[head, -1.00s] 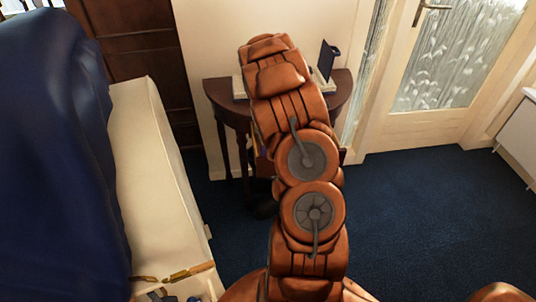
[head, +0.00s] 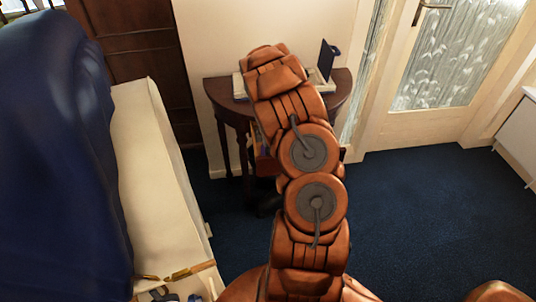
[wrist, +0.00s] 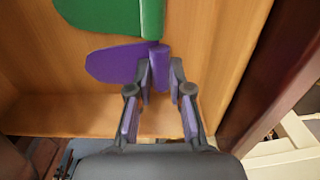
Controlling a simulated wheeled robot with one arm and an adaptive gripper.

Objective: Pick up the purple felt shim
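The purple felt shim (wrist: 112,65) lies on a light wooden surface in the wrist view. It has a flat rounded part on the left and a raised purple strip at its right end. My gripper (wrist: 161,72) is open, with one fingertip on each side of that strip. The left fingertip overlaps part of the shim, and I cannot tell whether either finger touches it. In the head view my arm hides the gripper and the shim.
A green shim (wrist: 98,14) lies just beyond the purple one. A dark wooden edge (wrist: 272,70) runs along the right. In the head view a half-round dark table (head: 219,92) stands against the wall, left of a glazed door (head: 440,60).

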